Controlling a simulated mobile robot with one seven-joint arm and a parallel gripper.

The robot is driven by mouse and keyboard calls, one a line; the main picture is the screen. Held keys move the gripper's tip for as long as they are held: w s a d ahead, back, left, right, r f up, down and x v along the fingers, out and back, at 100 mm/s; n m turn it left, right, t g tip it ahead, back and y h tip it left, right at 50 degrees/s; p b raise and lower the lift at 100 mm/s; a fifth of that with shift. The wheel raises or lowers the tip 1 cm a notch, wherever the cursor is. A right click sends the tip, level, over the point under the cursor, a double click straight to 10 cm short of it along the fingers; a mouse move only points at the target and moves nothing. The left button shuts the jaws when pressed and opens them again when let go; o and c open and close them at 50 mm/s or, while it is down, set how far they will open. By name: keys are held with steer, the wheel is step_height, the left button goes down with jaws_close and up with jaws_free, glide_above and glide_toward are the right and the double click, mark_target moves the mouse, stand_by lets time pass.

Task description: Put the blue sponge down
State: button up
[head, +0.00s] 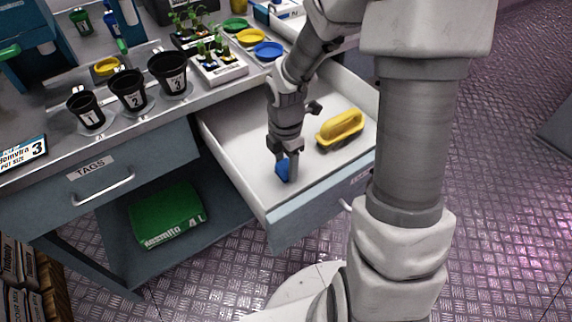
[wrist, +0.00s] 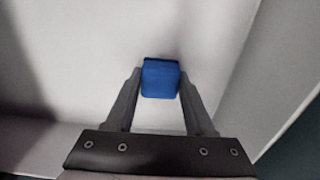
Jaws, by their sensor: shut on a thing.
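The blue sponge (head: 283,171) is between the fingers of my gripper (head: 287,172), inside the open white drawer (head: 240,150). In the wrist view the sponge (wrist: 160,78) sits at the tips of my gripper (wrist: 160,85), with a finger on each side. My gripper is shut on it. The sponge is low over the drawer floor; I cannot tell whether it touches it. The fingers hide part of the sponge in the head view.
A yellow brush-like thing (head: 341,129) lies in the drawer to the right of my gripper. The drawer's front wall (head: 318,196) is close by. Black numbered cups (head: 130,91) and seedling trays (head: 218,66) stand on the counter behind. The drawer floor left of my gripper is clear.

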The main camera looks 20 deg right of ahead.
mark_target(286, 165)
steer(key=o, duration=1.2)
steer(key=shift+f, duration=0.1)
step_height(286, 165, up, 12)
steer(key=p, duration=0.5)
steer(key=shift+r, duration=0.2)
